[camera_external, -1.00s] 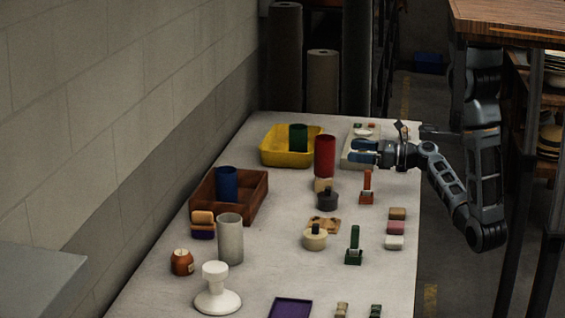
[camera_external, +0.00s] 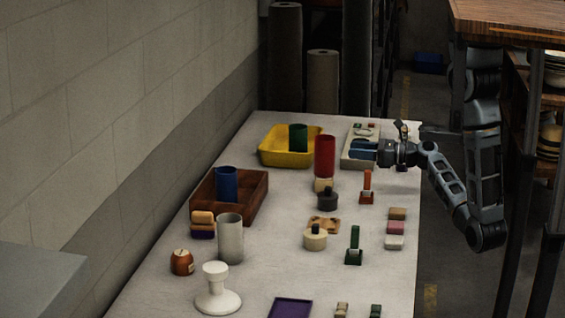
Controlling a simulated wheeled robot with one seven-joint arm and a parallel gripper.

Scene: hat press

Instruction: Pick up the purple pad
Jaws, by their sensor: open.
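A flat purple square (camera_external: 290,308), like a pad or shallow tray, lies at the front of the table, cut by the bottom edge of the picture. A small dark purple block (camera_external: 203,233) sits under a tan block (camera_external: 202,217) at the left. I cannot tell for sure which one is the purple pad. My gripper (camera_external: 353,150) is open at the far right of the table, its blue fingers pointing left above a pale tray (camera_external: 350,161). It is well away from both purple things and appears empty.
A yellow bin (camera_external: 268,152), red cylinder (camera_external: 325,160) and wooden box (camera_external: 258,203) with a blue cylinder (camera_external: 227,184) stand on the table (camera_external: 270,260). A grey cylinder (camera_external: 230,240), white stand (camera_external: 217,300), stamps and small blocks are spread nearer. The front middle has free room.

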